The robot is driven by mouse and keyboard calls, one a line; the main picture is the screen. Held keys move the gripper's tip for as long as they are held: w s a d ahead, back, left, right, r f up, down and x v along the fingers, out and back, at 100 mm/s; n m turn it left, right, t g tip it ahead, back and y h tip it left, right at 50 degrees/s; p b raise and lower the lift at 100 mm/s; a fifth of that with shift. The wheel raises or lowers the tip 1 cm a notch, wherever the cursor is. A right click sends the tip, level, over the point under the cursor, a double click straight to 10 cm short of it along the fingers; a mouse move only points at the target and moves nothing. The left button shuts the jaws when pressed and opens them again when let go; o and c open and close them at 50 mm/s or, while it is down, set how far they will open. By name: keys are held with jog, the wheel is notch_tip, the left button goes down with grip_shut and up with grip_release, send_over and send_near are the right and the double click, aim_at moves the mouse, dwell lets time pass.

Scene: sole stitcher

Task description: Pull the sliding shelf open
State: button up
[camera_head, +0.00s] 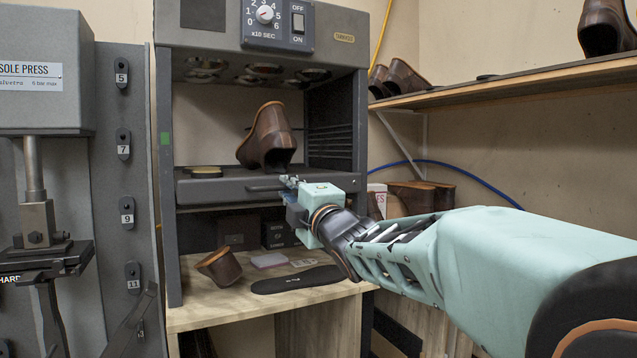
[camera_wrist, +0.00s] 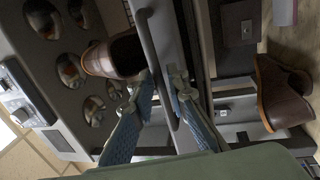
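The sliding shelf (camera_head: 215,192) is a dark grey tray in the grey cabinet, below the heater lamps. A dark bar handle (camera_head: 262,188) runs along its front edge; it also shows in the wrist view (camera_wrist: 149,45). A brown shoe (camera_head: 268,140) and a small round tin (camera_head: 206,171) stand on the shelf. My gripper (camera_head: 289,182) is at the right part of the handle. In the wrist view my gripper (camera_wrist: 158,76) has its two fingers apart, one on each side of the handle bar. I cannot tell whether either finger touches it.
Below the shelf, a wooden surface (camera_head: 200,315) holds a brown shoe part (camera_head: 220,266) and a black sole (camera_head: 298,279). A sole press (camera_head: 40,90) stands at left. A wooden wall shelf (camera_head: 500,88) with shoes is at right. Space before the cabinet's left half looks free.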

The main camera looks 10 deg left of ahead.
jog(key=shift+w+a+r, duration=0.1)
jog(key=shift+w+a, duration=0.1)
jog(key=shift+w, duration=0.15)
grip_shut()
jog(key=shift+s, duration=0.1)
dwell(0.3)
